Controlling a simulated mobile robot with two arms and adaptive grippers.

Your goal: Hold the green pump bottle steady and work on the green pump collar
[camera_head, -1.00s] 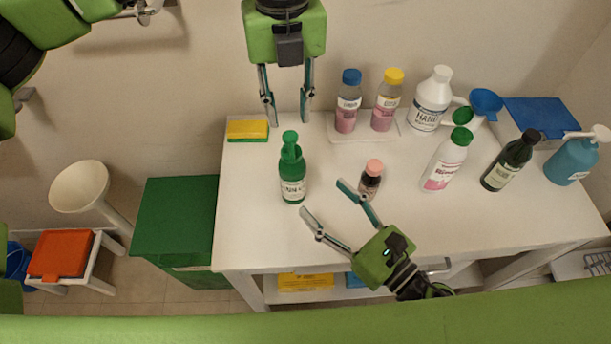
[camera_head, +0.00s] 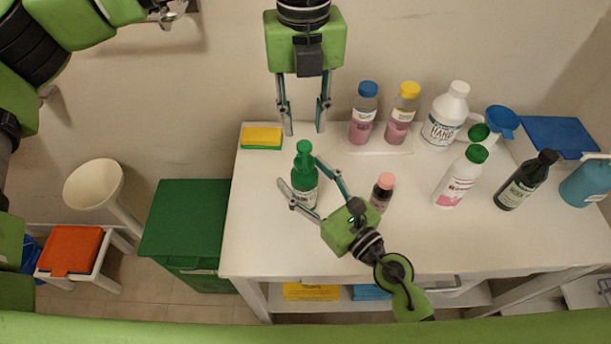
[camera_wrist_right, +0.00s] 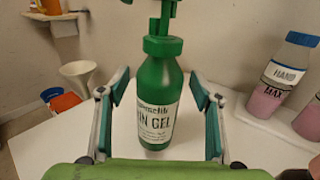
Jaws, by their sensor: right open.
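The green pump bottle (camera_head: 304,193) stands upright on the white table near its left end. Its green pump collar (camera_head: 304,160) sits on the neck, below the pump head. In the right wrist view the bottle (camera_wrist_right: 158,100) is centred, with the collar (camera_wrist_right: 163,46) above its label and the pump top cut off by the frame. My right gripper (camera_head: 298,170) is open, one finger on each side of the bottle; the wrist view shows gaps between fingers and bottle. My left gripper (camera_head: 303,131) is open and empty, pointing down above and behind the bottle.
A small dark bottle with a pink cap (camera_head: 383,190) stands just right of my right gripper. A yellow sponge (camera_head: 262,138) lies at the back left. Several other bottles and a blue funnel (camera_head: 503,120) fill the back and right. The table's front left is clear.

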